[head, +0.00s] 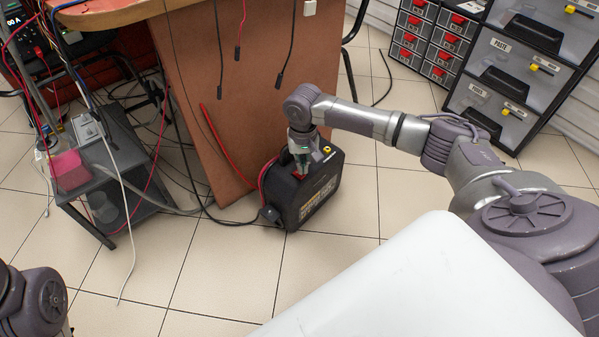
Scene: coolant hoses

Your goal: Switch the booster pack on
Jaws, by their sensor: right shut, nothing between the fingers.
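The booster pack (318,196), a black box with red and yellow marks, stands on the tiled floor beside the brown desk panel. My right gripper (302,170) points down at the top of the pack, shut and empty. Its fingertips are at or just above a small red part (298,176) on the pack's top, which looks like the switch. I cannot tell whether they touch it or which way it is set. Of my left arm only a grey joint shows at the lower left; its gripper is out of view.
The brown desk (245,85) stands behind the pack, with cables hanging down it. A dark side table (112,160) with a pink box (69,170) is at left. Drawer cabinets (515,75) stand at the back right. Red and black cables lie around the pack; the front floor is clear.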

